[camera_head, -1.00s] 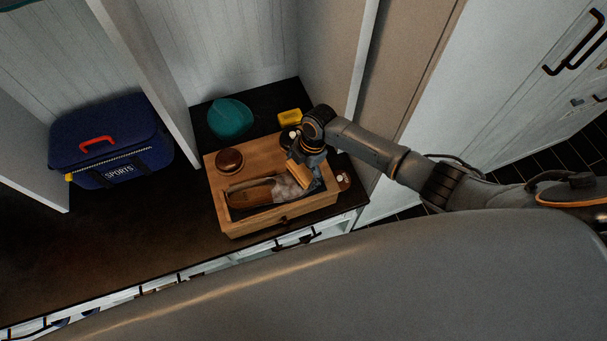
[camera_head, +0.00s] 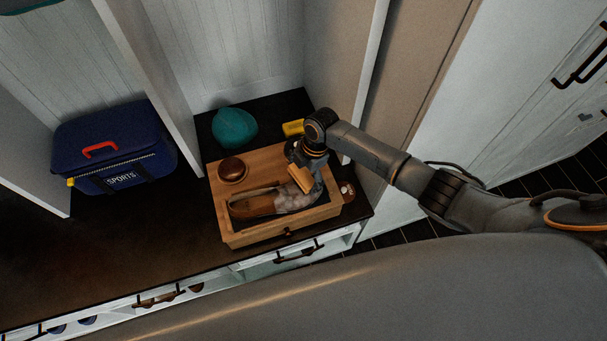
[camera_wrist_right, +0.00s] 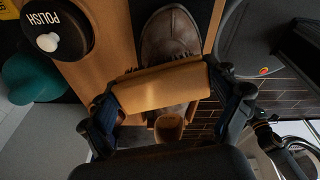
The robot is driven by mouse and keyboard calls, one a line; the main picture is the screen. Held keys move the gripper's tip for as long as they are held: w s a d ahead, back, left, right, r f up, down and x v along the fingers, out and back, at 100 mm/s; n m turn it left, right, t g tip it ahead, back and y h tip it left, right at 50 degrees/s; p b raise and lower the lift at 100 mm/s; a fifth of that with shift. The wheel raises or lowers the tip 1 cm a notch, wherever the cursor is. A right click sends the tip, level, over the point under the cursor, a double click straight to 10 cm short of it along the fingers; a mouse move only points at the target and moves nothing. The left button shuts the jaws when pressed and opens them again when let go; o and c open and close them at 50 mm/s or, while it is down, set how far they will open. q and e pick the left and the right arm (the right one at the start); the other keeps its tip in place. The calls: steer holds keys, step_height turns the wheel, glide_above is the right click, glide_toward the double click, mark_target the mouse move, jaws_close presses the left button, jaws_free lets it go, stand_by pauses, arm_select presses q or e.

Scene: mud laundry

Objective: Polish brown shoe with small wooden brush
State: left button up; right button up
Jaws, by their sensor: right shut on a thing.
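The brown shoe (camera_head: 255,204) lies in the dark recess of a wooden shoe-care box (camera_head: 225,222) on the bench. Its toe (camera_wrist_right: 170,32) shows in the right wrist view. My right gripper (camera_head: 305,174) is shut on the small wooden brush (camera_head: 301,180), which is a plain block across the fingers in the right wrist view (camera_wrist_right: 162,87). The brush is over the right part of the shoe. Its underside is hidden, so I cannot tell whether it touches the leather. My left gripper is not in view.
A brown round object (camera_head: 233,169) sits on the box's left corner. A dark tin marked POLISH (camera_wrist_right: 56,28) shows in the wrist view. A teal rounded object (camera_head: 235,126) and a yellow item (camera_head: 293,128) stand behind. A blue sports bag (camera_head: 112,148) is left; the bench between is clear.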

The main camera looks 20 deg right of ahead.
mark_target(308, 185)
steer(key=shift+s, duration=0.1)
steer(key=shift+s+r+p, duration=0.25)
steer(key=shift+s+p, duration=0.7)
steer(key=shift+p, duration=0.15)
steer(key=shift+s+p, duration=0.5)
steer(key=shift+s, duration=0.3)
steer(key=shift+f, duration=0.1)
steer(key=shift+f, duration=0.1)
steer(key=shift+w, duration=0.2)
